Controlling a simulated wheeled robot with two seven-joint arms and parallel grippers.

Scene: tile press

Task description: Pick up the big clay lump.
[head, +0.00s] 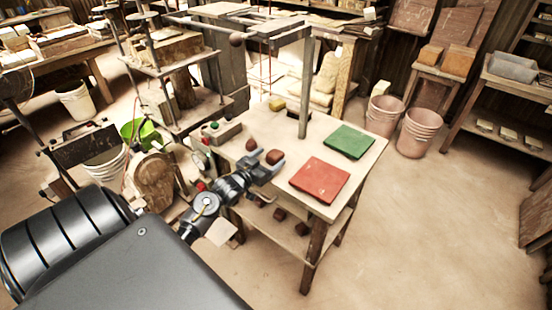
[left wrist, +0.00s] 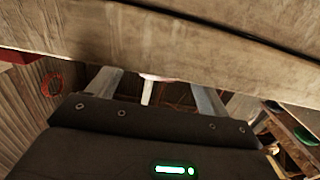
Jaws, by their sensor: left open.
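Two brown clay lumps lie near the left edge of the wooden table in the head view. The bigger-looking, reddish lump (head: 274,156) is close to the fingertips of my left gripper, and the smaller-looking lump (head: 252,144) is just behind it to the left. My left gripper (head: 263,162) is open at the table's near left edge. Whether the big lump lies between the fingers or beyond them, I cannot tell. In the left wrist view the spread fingers (left wrist: 157,92) show no clay between them. My right gripper is out of view.
A red slab (head: 319,179) and a green slab (head: 349,141) lie on the wooden table (head: 318,131), right of the lumps. A metal post (head: 306,90) rises at the table's back. A wooden surface (left wrist: 190,45) crosses the left wrist view close above the fingers.

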